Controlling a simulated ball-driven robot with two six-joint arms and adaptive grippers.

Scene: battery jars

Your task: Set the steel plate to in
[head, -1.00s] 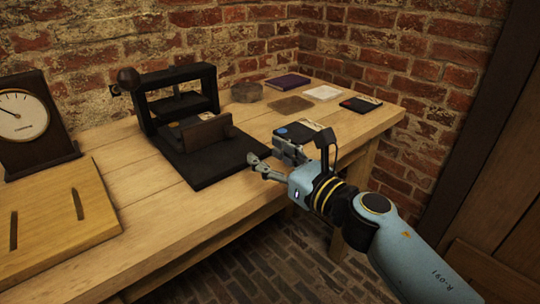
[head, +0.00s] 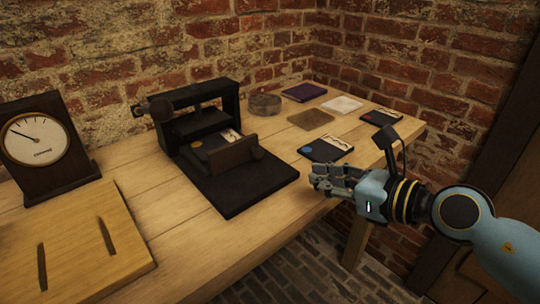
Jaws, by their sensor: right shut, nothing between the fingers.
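A black press-like frame (head: 240,105) stands on the table, with a dark round knob (head: 160,107) at its left side. A black flat base (head: 235,198) extends from it toward the front. I cannot tell which part is the steel plate. My right gripper (head: 318,181) is shut and empty, right of the base near the table's front edge and apart from it. My left gripper is not in view.
A dark card (head: 325,149) lies just behind my right gripper, another (head: 381,117) farther right. A dial (head: 36,138) and slotted board (head: 100,270) are left.

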